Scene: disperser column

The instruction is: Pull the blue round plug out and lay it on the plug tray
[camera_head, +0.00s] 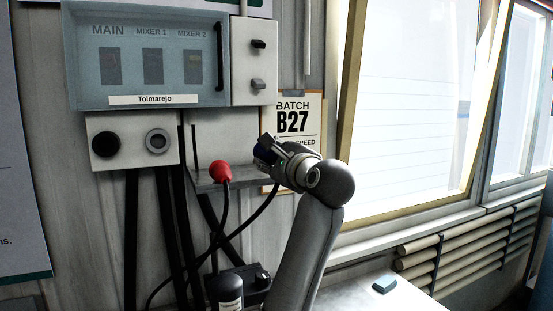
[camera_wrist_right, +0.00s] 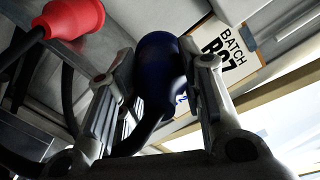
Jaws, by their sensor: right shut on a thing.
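My right gripper (camera_head: 268,148) is shut on the dark blue round plug (camera_wrist_right: 158,75). In the wrist view the plug sits between the two fingers, and a dark cable runs from its lower end. In the head view the blue plug (camera_head: 262,156) is mostly hidden by the gripper, near the right end of the grey plug tray (camera_head: 203,184); I cannot tell whether it touches the tray. A red plug (camera_head: 220,172) is at the tray, left of the gripper, and also shows in the wrist view (camera_wrist_right: 72,17). My left gripper is not in view.
A socket panel (camera_head: 128,160) has a black round fitting and a grey ring-shaped socket. A glazed cabinet (camera_head: 150,85) and switch box (camera_head: 255,60) are above. Cables hang below the tray. The Batch B27 sign (camera_head: 297,105) is behind the gripper. A window is at right.

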